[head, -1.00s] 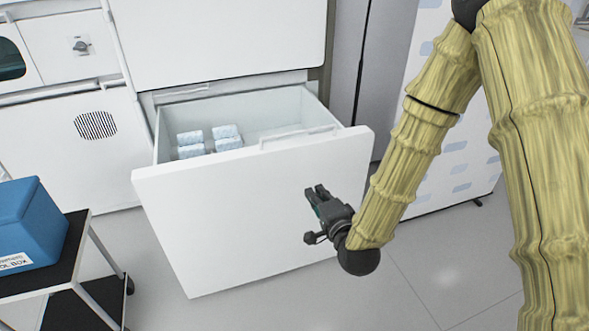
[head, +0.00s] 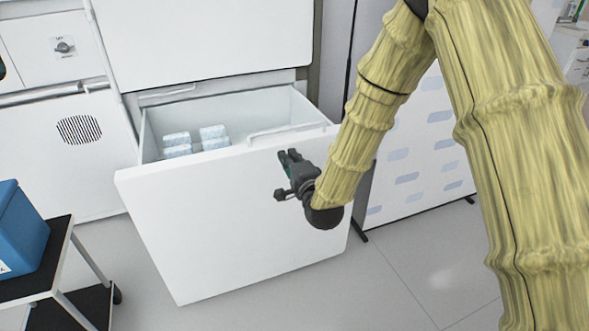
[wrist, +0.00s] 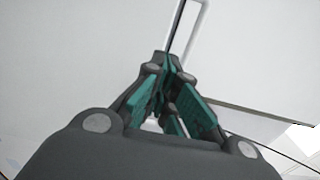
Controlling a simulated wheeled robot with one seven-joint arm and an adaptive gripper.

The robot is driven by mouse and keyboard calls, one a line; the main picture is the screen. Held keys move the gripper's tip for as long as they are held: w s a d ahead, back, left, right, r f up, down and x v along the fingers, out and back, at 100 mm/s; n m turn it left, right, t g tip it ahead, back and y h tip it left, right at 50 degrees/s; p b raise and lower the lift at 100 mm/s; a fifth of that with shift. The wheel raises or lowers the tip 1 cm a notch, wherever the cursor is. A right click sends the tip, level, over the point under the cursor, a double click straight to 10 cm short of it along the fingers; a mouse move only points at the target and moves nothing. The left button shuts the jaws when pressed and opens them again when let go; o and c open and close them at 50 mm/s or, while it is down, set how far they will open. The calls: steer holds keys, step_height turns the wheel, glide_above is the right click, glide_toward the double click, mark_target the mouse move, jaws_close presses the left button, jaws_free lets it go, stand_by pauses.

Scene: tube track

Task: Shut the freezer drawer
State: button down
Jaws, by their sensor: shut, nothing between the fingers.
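The white freezer drawer (head: 215,225) is pulled open in the head view, with several pale blue-white packs (head: 194,141) inside at the left. Its bar handle (head: 288,130) runs along the top of the front panel. My gripper (head: 288,156) is shut and empty in front of the panel's upper right, just below the handle. In the wrist view my gripper (wrist: 167,75) points at the white drawer front (wrist: 80,60), with the handle (wrist: 187,25) beyond its fingertips. I cannot tell whether the fingertips touch the panel.
A blue box (head: 20,230) stands on a black-topped cart (head: 45,265) at the left, near the drawer. A patterned white panel (head: 425,150) stands at the right behind my arm. The grey floor (head: 400,280) in front is clear.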

mark_target(281, 145)
steer(key=shift+b+x, duration=0.35)
steer(key=shift+x, duration=1.55)
steer(key=shift+w, duration=0.1)
